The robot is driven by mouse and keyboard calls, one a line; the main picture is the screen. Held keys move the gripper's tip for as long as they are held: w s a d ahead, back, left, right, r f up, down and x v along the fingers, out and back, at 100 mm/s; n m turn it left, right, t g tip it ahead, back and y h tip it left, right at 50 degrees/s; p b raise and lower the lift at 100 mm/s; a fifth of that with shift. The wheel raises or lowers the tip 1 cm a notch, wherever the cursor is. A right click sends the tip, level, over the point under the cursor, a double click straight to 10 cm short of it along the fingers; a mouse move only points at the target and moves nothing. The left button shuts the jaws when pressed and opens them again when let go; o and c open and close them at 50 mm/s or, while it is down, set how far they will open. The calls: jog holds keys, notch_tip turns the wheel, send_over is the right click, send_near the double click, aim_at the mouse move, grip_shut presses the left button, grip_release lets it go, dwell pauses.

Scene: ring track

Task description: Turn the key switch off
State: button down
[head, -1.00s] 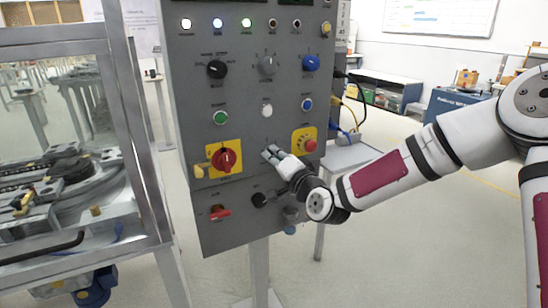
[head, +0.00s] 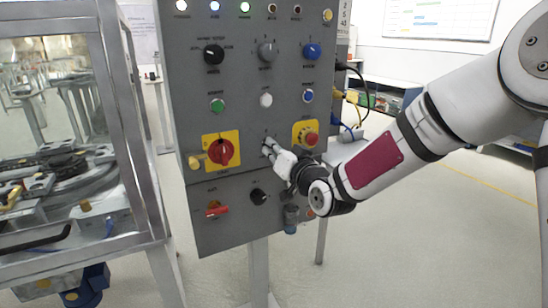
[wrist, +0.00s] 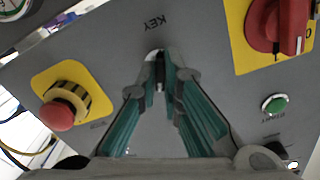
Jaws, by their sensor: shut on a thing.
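The key switch (wrist: 158,68) is a small metal part under the upside-down KEY label in the wrist view. It sits between the fingertips of my gripper (wrist: 160,80), which are closed in on it from both sides. The fingers have teal pads and hide part of the switch; I cannot tell which way its key points. In the head view my gripper (head: 268,148) reaches the middle of the grey panel (head: 250,225) from the right and covers the switch.
Close by are a red rotary switch (head: 221,152) on a yellow plate and a red emergency button (head: 310,139). A black knob (head: 259,197) and a red lever (head: 216,210) are below. A glass-sided frame (head: 140,150) stands left of the panel.

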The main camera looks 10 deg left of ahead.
jog(key=shift+f+n+b, duration=0.1)
jog(key=shift+n+b, duration=2.2)
jog(key=c, duration=1.7)
grip_release()
jog(key=v, duration=1.2)
jog(key=shift+d, duration=0.1)
